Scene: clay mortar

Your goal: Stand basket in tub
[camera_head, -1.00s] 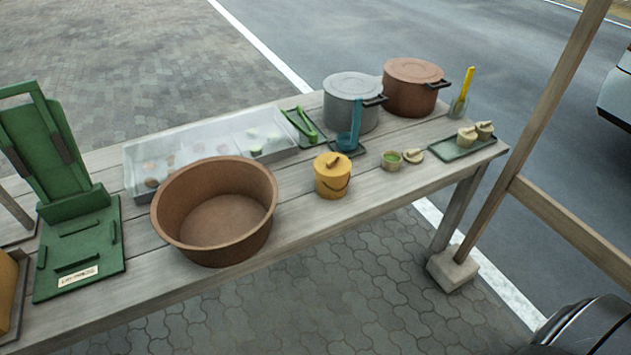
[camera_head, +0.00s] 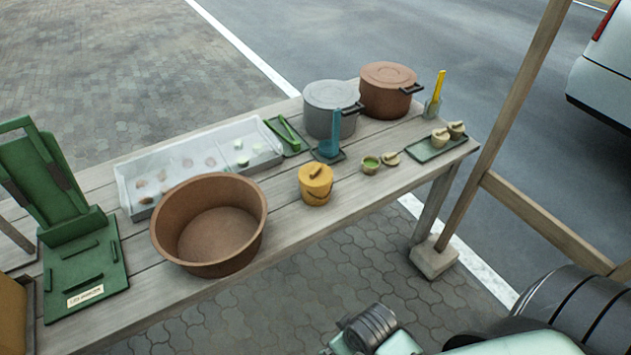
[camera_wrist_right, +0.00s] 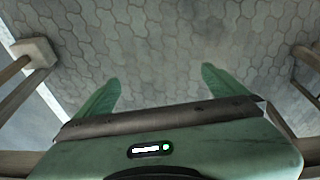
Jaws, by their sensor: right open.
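A wide, empty brown tub (camera_head: 212,232) stands at the front edge of the wooden table in the head view. No plainly woven basket shows. My right arm shows at the bottom right of the head view, away from the tabletop. My left gripper is out of view.
A green stand (camera_head: 85,265) is left of the tub and a clear tray (camera_head: 205,143) behind it. Grey (camera_head: 330,105) and brown (camera_head: 388,90) pots stand at the back. A green tray (camera_head: 436,147) lies at the right end. A wooden post (camera_head: 500,130) rises beyond.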

